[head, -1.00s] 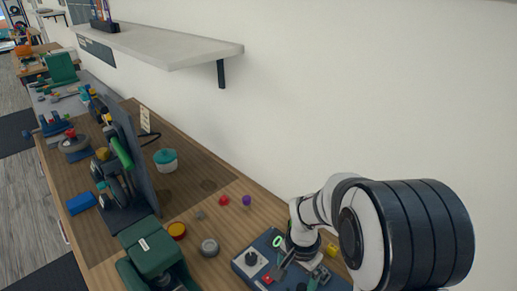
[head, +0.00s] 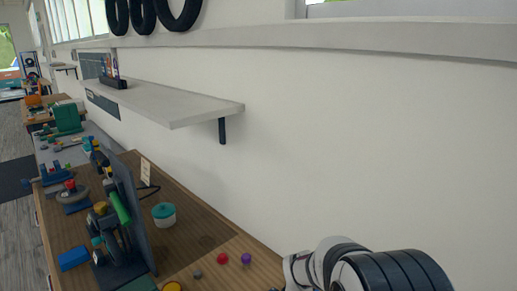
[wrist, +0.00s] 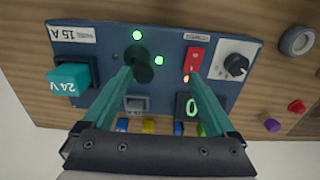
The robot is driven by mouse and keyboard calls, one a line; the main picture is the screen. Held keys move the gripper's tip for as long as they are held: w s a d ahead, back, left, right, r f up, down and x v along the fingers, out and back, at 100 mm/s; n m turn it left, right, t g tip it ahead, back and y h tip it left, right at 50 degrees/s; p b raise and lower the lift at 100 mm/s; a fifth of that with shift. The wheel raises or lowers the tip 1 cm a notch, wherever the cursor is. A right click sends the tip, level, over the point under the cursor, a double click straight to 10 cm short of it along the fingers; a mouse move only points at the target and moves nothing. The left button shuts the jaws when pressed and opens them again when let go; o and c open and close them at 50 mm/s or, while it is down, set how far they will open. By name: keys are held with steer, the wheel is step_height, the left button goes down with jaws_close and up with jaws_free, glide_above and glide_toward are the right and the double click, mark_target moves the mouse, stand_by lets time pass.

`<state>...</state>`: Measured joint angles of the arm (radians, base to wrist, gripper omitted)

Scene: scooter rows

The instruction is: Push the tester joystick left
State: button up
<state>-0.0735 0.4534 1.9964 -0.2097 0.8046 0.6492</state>
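The tester (wrist: 75,45), a dark blue panel, fills much of the wrist view. What looks like its joystick (wrist: 144,73), a short black stick, stands in the upper left-middle of the panel between small lights; the upper and right ones glow green. My gripper (wrist: 160,73) is open and empty over the panel, its two teal fingers wide apart. The left fingertip is close beside the joystick; I cannot tell whether they touch. The right fingertip is near the red switch (wrist: 195,62). In the head view the tester and my fingers are below the picture.
The panel also has a black knob on a white plate (wrist: 236,66), a teal 24 V plug (wrist: 69,78) and a green-ringed part (wrist: 191,107). Red (wrist: 297,106) and purple (wrist: 271,124) pieces lie beside it. A wall shelf (head: 170,101) hangs above the bench.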

stand_by(0.4)
steer(key=shift+s+d, duration=1.3)
steer(key=shift+s, duration=0.05)
step_height(320, 180, up, 7)
